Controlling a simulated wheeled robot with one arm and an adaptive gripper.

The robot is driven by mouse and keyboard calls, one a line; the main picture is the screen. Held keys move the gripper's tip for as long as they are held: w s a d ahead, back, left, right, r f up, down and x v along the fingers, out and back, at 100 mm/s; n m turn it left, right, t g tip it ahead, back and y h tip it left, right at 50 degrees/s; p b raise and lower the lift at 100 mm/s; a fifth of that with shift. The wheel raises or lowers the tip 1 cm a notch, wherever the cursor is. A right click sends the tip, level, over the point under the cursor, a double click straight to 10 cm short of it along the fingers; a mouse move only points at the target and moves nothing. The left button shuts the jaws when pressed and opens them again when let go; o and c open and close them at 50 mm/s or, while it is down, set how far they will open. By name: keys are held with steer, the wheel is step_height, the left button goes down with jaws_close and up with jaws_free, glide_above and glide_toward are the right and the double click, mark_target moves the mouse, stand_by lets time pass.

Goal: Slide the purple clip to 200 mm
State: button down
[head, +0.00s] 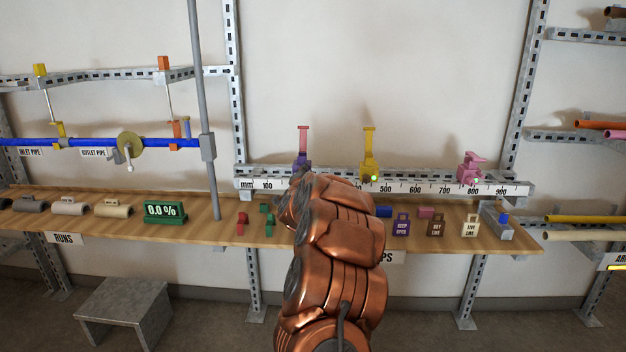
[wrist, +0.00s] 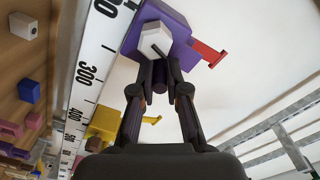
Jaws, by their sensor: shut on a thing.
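The purple clip (head: 300,159) sits on the rail of the mm scale (head: 400,188), near its left end, with a red arm standing up from it. In the wrist view, the purple clip (wrist: 178,22) shows a pale hexagonal knob (wrist: 155,38). My gripper (wrist: 158,80) is closed at that knob, its fingertips meeting against it. In the wrist view the clip is beside the scale above the 300 figure, near a partly cut-off figure. My arm hides the 200 and 300 figures in the head view, so its exact reading cannot be told.
A yellow clip (head: 369,168) sits on the same rail between my arm and the 500 figure. A pink clip (head: 470,167) is near 800. Below, the wooden shelf (head: 330,229) holds tags and small blocks. A vertical grey post (head: 199,90) stands left of the scale.

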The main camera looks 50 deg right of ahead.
steer(key=shift+s+d+r, duration=0.1)
steer(key=shift+s, duration=0.05)
steer(key=c, duration=1.2)
jaws_free()
steer(key=shift+s+a+f, duration=0.2)
steer(key=shift+s+a, duration=0.15)
steer(key=shift+a, duration=0.2)
steer(key=shift+v, duration=5.35)
steer(key=shift+r, duration=0.1)
